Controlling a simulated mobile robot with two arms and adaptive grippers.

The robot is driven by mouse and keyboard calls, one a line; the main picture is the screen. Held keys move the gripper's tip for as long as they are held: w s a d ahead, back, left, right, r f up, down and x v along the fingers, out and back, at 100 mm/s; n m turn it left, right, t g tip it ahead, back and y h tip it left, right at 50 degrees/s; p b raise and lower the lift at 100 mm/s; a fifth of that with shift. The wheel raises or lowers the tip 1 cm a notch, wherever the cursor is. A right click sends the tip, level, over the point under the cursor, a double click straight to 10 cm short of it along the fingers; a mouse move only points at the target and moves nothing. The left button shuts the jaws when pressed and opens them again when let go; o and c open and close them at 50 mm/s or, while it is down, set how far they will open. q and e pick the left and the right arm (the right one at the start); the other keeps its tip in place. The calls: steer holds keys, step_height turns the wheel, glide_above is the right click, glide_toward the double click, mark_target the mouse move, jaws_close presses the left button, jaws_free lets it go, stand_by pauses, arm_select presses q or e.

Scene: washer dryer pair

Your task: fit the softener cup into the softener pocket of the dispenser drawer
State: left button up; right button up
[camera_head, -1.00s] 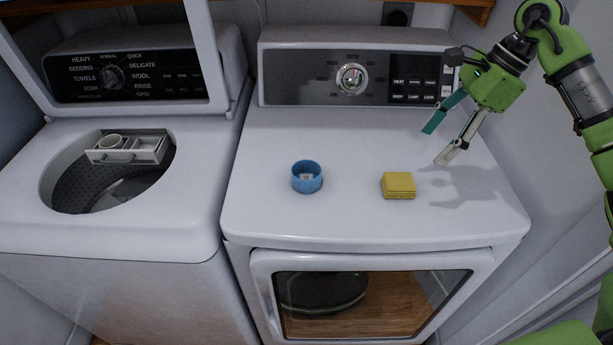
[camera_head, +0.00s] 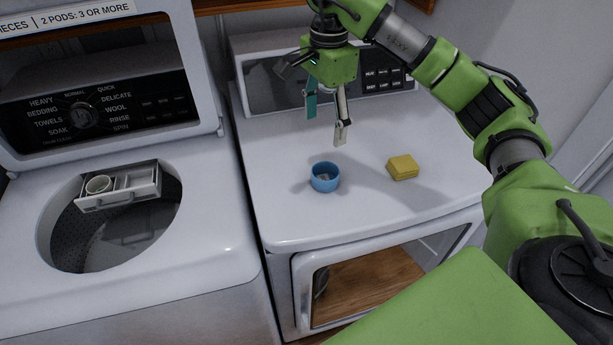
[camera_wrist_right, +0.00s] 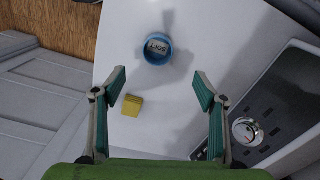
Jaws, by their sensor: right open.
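The blue softener cup (camera_head: 325,178) stands upright on the dryer top, and in the right wrist view (camera_wrist_right: 155,60) a label reading "SOFT" shows inside it. My right gripper (camera_head: 326,127) is open and empty, above and slightly behind the cup. In the right wrist view the cup lies beyond the gap between the fingertips (camera_wrist_right: 158,80). The light dispenser drawer (camera_head: 122,199) sits pulled out at the back of the washer opening. It has a round ring-like pocket (camera_head: 98,185) at its left and another compartment to the right. My left gripper is out of view.
A yellow sponge-like block (camera_head: 403,167) lies on the dryer top right of the cup. The dryer's control panel (camera_head: 375,84) rises behind. The washer's raised lid (camera_head: 200,70) stands behind the drawer. The dryer top (camera_head: 280,215) in front of the cup is clear.

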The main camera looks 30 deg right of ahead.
step_height(320, 180, down, 5)
steer(key=d, duration=0.1)
steer(key=p, duration=0.2)
glide_toward(327, 166)
step_height(327, 166, down, 2)
steer(key=s+a, duration=0.2)
steer(key=f+p, duration=0.1)
steer(key=f, duration=0.3)
steer(key=shift+s+d+f+p, duration=0.15)
steer(key=shift+s+f+p, duration=0.1)
steer(key=shift+p, duration=0.15)
steer(key=shift+w+f, duration=0.1)
steer(key=shift+f, duration=0.15)
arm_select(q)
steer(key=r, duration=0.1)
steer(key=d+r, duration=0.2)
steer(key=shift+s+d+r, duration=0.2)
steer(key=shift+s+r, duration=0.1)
arm_select(e)
steer(key=c, duration=1)
